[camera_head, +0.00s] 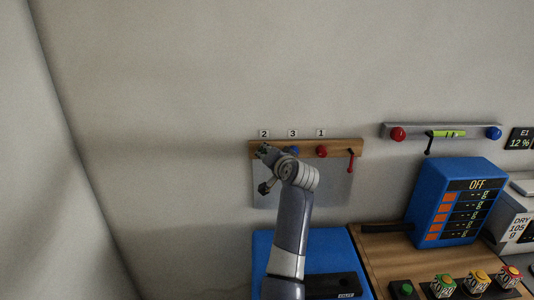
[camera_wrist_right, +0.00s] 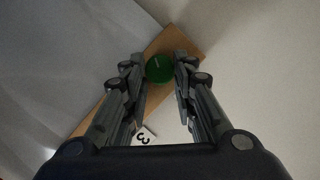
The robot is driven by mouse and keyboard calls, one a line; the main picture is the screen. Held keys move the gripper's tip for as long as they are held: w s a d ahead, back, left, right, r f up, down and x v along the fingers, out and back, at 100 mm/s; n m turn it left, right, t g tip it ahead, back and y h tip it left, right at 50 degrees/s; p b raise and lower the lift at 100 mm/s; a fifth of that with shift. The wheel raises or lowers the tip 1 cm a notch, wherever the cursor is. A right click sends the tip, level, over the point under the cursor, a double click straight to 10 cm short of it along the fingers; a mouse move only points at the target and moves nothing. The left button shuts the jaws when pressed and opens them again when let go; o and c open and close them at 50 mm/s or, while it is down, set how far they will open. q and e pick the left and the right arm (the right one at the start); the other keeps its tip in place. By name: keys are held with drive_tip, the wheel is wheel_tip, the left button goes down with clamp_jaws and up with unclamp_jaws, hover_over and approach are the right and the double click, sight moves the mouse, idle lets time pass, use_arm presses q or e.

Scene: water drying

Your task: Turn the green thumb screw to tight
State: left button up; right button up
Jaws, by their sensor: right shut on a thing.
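The green thumb screw (camera_wrist_right: 160,69) shows in the right wrist view as a round green knob with a small pale line on its face. It sits on a wooden rail (camera_wrist_right: 188,41), which is also on the wall in the head view (camera_head: 336,144). My right gripper (camera_wrist_right: 160,75) has its two fingers on either side of the screw, shut on it. In the head view my right gripper (camera_head: 264,150) is at the rail's left end, below label 2, and hides the screw. My left gripper is not in view.
The rail also carries a blue knob (camera_head: 294,151), a red knob (camera_head: 322,152) and a red lever (camera_head: 351,161). The wall to the left is bare.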

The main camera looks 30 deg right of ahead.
drive_tip(key=shift+s+d+f+m+t+y+b, duration=0.2)
drive_tip(key=shift+m+t+b, duration=0.5)
drive_tip(key=shift+m, duration=1)
drive_tip(key=shift+w+a+f+m+t+y+b, duration=0.15)
drive_tip(key=shift+f+m+t+b, duration=0.4)
drive_tip(key=shift+m, duration=1.15)
drive_tip(key=shift+s+d+f+m+t+y+b, duration=0.15)
drive_tip(key=shift+m+t+b, duration=0.75)
drive_tip(key=shift+m, duration=0.8)
drive_tip(key=shift+w+a+r, duration=0.1)
drive_tip(key=o, duration=1.1)
drive_tip(key=shift+c, duration=0.2)
drive_tip(key=shift+r, duration=0.1)
drive_tip(key=shift+t, duration=0.25)
